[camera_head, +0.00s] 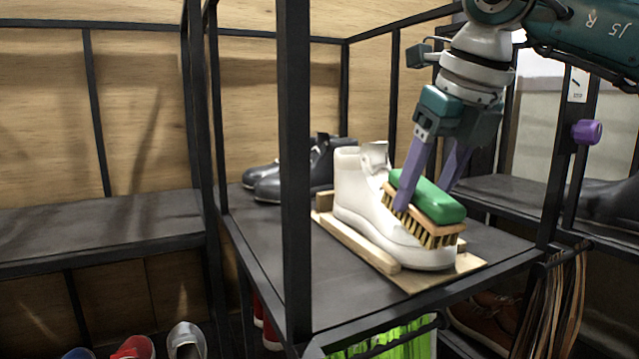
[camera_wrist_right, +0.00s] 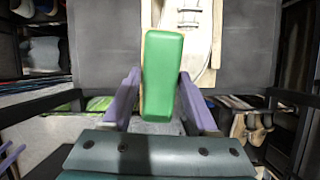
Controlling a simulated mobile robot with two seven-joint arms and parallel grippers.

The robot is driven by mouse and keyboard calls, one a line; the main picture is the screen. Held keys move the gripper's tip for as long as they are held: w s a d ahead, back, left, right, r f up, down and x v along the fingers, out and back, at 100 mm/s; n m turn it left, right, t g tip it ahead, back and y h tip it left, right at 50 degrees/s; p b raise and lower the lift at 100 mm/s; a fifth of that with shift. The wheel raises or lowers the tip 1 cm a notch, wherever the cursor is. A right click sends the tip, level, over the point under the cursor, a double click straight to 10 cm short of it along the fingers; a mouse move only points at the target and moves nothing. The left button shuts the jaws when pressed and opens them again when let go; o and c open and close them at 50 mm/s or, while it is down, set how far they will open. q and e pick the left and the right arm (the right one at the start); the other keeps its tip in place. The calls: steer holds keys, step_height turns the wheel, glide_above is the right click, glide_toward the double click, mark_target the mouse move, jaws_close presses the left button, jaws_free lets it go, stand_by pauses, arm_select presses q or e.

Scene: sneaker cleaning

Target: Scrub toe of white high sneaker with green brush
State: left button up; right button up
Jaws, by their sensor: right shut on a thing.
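The white high sneaker (camera_head: 356,200) stands upright in a light wooden holder (camera_head: 352,240) on a dark shelf, its toe pointing to the lower right. The green brush (camera_head: 433,199) has a wooden base and bristles that face down over the toe. The bristles seem to touch the toe, though the exact contact is hard to tell. My right gripper (camera_head: 430,195) is shut on the brush, with one purple finger on each side. In the right wrist view the brush (camera_wrist_right: 163,75) lies between the purple fingers, and part of the sneaker (camera_wrist_right: 194,30) shows behind it.
Dark shoes (camera_head: 290,172) stand behind the sneaker on the left. A black frame post (camera_head: 295,150) rises at the shelf's near left. Bright green items (camera_head: 395,342) and brown shoes (camera_head: 490,318) sit below. The shelf (camera_head: 505,245) is clear right of the holder.

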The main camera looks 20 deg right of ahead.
steer(key=shift+b+x, duration=0.8)
steer(key=shift+x, duration=0.25)
steer(key=shift+s, duration=0.15)
steer(key=shift+d, duration=2)
steer(key=d, duration=0.4)
steer(key=shift+w, duration=0.3)
steer(key=shift+a, duration=0.1)
